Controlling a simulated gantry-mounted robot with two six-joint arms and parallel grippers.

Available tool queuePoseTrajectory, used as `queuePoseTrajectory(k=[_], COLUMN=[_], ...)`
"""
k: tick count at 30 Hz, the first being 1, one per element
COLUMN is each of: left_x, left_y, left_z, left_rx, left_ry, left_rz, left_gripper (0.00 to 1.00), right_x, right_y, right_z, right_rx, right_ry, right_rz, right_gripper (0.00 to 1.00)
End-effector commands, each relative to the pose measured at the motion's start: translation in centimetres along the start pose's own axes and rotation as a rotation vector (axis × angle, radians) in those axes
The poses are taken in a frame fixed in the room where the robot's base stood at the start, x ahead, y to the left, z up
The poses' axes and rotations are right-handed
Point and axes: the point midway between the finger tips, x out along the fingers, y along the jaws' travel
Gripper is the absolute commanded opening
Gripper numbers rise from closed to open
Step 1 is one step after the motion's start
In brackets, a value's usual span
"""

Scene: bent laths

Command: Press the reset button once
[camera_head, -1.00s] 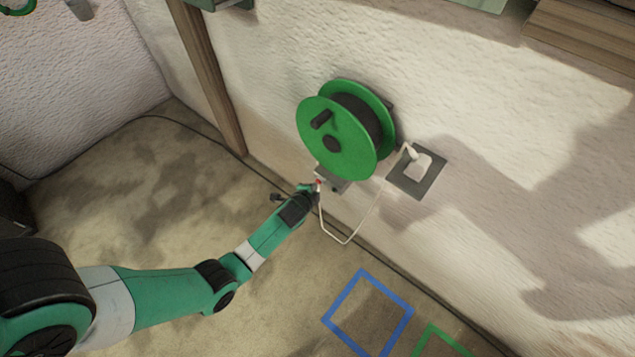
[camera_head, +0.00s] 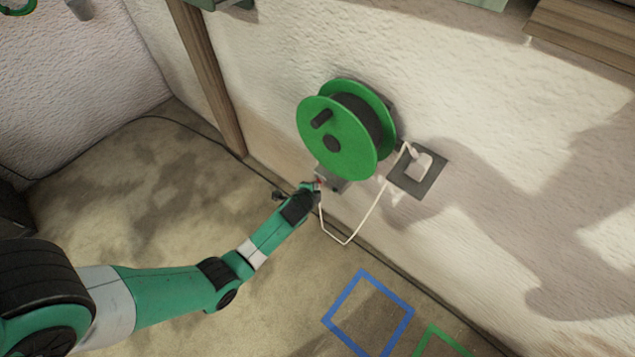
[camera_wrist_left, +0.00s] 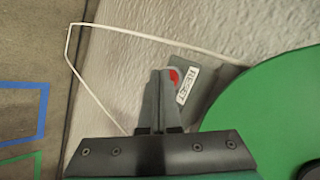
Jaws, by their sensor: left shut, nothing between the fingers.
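The red reset button (camera_wrist_left: 174,77) shows in the left wrist view beside a white label (camera_wrist_left: 187,84) reading "RESET", on a grey housing (camera_wrist_left: 213,82) below the green reel. My left gripper (camera_wrist_left: 160,72) is shut and empty. Its fingertips overlap the left part of the button in that view; I cannot tell whether they touch it. In the head view my left gripper (camera_head: 314,186) is at the housing (camera_head: 332,178) under the reel, and only a speck of red shows there. My right gripper is not in view.
The green cable reel (camera_head: 338,138) is mounted on the wall, close to my gripper. A white cable (camera_head: 367,215) loops from a wall socket plate (camera_head: 420,170) down past my gripper. Blue (camera_head: 340,294) and green (camera_head: 441,338) outlined squares mark the floor.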

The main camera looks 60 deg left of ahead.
Motion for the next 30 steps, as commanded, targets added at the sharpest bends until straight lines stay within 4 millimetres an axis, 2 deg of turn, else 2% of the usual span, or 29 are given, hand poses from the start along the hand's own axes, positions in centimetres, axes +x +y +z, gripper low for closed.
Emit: queuePoseTrajectory(k=[9,20,30], left_x=[-1.3,-1.4,-3.6], left_y=[0.5,0.8,2.2], left_z=[0.7,0.9,2.4], left_rx=[0.000,0.000,0.001], left_ry=[0.001,0.000,0.000], left_rz=[-0.001,-0.001,0.000], left_gripper=[0.00,0.00,0.00], right_x=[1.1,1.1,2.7], right_y=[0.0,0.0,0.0], right_z=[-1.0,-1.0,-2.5], right_rx=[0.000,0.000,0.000], right_ry=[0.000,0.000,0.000], right_rz=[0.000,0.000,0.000], right_gripper=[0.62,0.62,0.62])
